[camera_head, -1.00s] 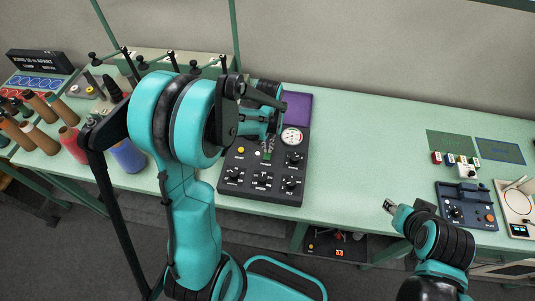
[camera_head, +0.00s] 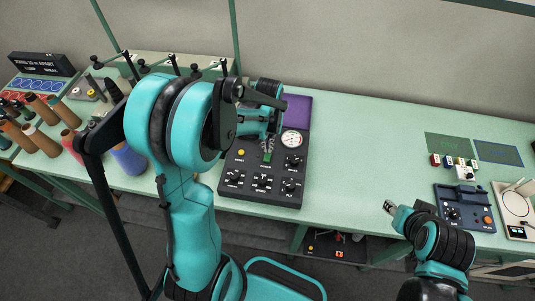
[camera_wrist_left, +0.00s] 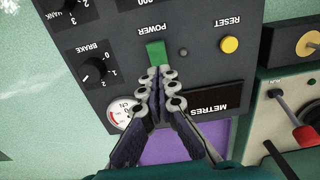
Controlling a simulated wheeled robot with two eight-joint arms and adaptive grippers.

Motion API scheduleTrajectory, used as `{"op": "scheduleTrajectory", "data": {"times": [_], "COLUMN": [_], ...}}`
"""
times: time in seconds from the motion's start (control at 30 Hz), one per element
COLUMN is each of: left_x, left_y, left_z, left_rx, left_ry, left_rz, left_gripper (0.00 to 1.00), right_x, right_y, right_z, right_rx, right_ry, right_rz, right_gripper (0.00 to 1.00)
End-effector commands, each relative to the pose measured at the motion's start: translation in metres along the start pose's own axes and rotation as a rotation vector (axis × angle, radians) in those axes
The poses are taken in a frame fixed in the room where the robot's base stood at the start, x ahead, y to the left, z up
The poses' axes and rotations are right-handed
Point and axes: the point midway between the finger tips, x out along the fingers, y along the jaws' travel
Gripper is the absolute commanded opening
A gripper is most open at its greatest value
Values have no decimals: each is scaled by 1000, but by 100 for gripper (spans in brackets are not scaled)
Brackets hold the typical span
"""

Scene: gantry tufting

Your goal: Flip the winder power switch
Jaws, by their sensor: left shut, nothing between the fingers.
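The winder's dark control panel (camera_head: 243,183) lies on the green bench. Its green switch (camera_head: 267,157) also shows in the left wrist view (camera_wrist_left: 155,50), beside the upside-down label POWER. My left gripper (camera_wrist_left: 160,73) is shut and empty. Its fingertips are right at the switch's near end in the left wrist view; I cannot tell whether they touch it. In the head view the left gripper (camera_head: 267,143) is over the panel, partly hidden by its own arm. My right gripper (camera_head: 390,207) is in front of the bench, away from the panel; its jaw state is too small to tell.
A yellow RESET button (camera_wrist_left: 229,44), a dial gauge (camera_head: 292,139) and several knobs surround the switch. A METRES display (camera_wrist_left: 217,97) is close to the fingers. Thread cones (camera_head: 40,139) stand at left. A blue control box (camera_head: 465,207) is at right; the bench between is clear.

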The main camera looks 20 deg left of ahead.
Motion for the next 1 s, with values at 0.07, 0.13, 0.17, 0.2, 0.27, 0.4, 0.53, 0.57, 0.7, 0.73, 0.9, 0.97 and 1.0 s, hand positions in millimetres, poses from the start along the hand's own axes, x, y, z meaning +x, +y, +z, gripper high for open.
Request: {"op": "scheduleTrajectory", "data": {"times": [0.07, 0.13, 0.17, 0.2, 0.27, 0.4, 0.53, 0.57, 0.7, 0.73, 0.9, 0.97, 1.0], "left_x": [-10, -16, -18, -22, -27, -38, -46, -46, -45, -45, -45, -45, -45], "left_y": [0, 0, 0, 0, 0, 0, 0, 0, 0, 0, 0, 0, 0], "left_z": [0, 0, 0, 0, 0, 0, 0, 0, 0, 0, 0, 0, 0], "left_rx": [0, 0, 0, 0, 0, 0, 0, 0, 0, 0, 0, 0, 0], "left_ry": [0, 0, 0, 0, 0, 0, 0, 0, 0, 0, 0, 0, 0], "left_rz": [0, 0, 0, 0, 0, 0, 0, 0, 0, 0, 0, 0, 0], "left_gripper": [0, 0, 0, 0, 0, 0, 0, 0, 0, 0, 0, 0, 0], "right_x": [-6, -10, -11, -13, -16, -23, -27, -27, -26, -26, -26, -26, -26], "right_y": [0, 0, 0, 0, 0, 0, 0, 0, 0, 0, 0, 0, 0], "right_z": [-4, -7, -8, -9, -11, -16, -19, -19, -18, -18, -18, -18, -18], "right_rx": [0, 0, 0, 0, 0, 0, 0, 0, 0, 0, 0, 0, 0], "right_ry": [0, 0, 0, 0, 0, 0, 0, 0, 0, 0, 0, 0, 0], "right_rz": [0, 0, 0, 0, 0, 0, 0, 0, 0, 0, 0, 0, 0], "right_gripper": [40, 40, 40, 40, 40, 40, 40, 40, 40, 40, 40, 40, 40]}}
